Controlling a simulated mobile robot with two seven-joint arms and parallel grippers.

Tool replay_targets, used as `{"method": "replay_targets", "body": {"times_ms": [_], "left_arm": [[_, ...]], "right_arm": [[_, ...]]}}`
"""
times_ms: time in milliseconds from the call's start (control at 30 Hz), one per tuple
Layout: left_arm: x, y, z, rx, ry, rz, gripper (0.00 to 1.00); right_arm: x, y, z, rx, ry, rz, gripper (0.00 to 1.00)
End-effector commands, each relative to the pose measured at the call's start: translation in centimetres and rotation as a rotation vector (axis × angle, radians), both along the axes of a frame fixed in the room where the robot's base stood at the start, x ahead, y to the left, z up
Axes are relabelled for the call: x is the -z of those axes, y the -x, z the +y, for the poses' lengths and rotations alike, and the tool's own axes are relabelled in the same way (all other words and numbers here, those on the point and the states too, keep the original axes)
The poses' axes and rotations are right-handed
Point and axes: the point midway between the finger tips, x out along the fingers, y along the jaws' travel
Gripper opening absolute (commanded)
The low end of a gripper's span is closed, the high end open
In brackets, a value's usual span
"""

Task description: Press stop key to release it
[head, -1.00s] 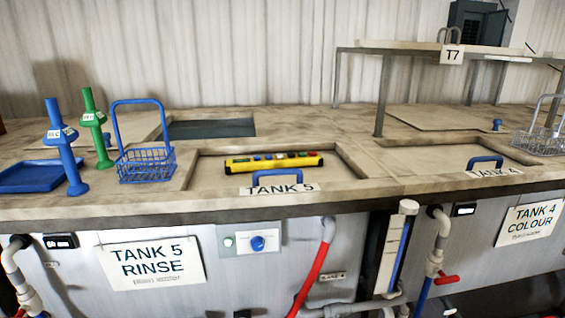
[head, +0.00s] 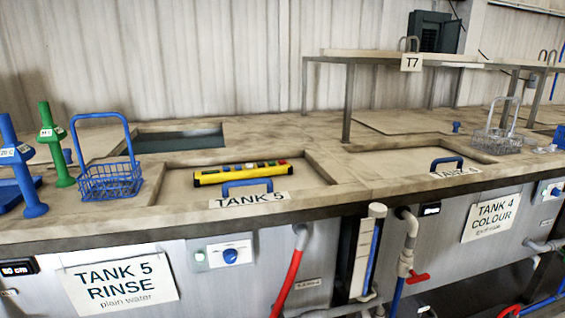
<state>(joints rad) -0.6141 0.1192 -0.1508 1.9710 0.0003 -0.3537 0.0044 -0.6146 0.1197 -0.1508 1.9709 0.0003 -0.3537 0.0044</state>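A yellow key box (head: 241,173) with a row of coloured keys lies on the Tank 5 lid (head: 300,176), behind the lid's blue handle. Its keys include a red one (head: 282,162) at the right end and green and blue ones further left. The key labels are too small to read, so I cannot tell which is the stop key or whether any key is pressed in. Neither of my grippers shows in the head view.
A blue wire basket (head: 110,180) and a green upright tool (head: 58,150) stand left of the lid. A grey basket (head: 497,140) stands at the right by the Tank 4 lid (head: 405,165). A shelf (head: 395,57) on posts rises at the back right. An open tank (head: 180,140) lies behind.

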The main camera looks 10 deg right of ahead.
Motion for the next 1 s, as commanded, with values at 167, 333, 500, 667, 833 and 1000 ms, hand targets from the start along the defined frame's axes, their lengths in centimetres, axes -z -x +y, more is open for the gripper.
{"method": "replay_targets", "body": {"times_ms": [167, 333, 500, 667, 833, 1000], "left_arm": [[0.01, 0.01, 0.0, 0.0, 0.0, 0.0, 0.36], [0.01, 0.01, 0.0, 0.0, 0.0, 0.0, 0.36], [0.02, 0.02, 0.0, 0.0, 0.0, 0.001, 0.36], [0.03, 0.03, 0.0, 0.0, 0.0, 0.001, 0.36], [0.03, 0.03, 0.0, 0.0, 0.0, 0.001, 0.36], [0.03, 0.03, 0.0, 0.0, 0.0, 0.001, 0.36]], "right_arm": [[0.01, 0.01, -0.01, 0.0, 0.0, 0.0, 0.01], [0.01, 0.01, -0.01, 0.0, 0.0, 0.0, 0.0], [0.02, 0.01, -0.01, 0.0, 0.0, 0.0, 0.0], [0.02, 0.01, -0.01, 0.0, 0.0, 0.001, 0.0], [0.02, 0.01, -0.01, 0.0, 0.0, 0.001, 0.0], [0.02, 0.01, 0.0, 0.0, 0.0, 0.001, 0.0]]}}
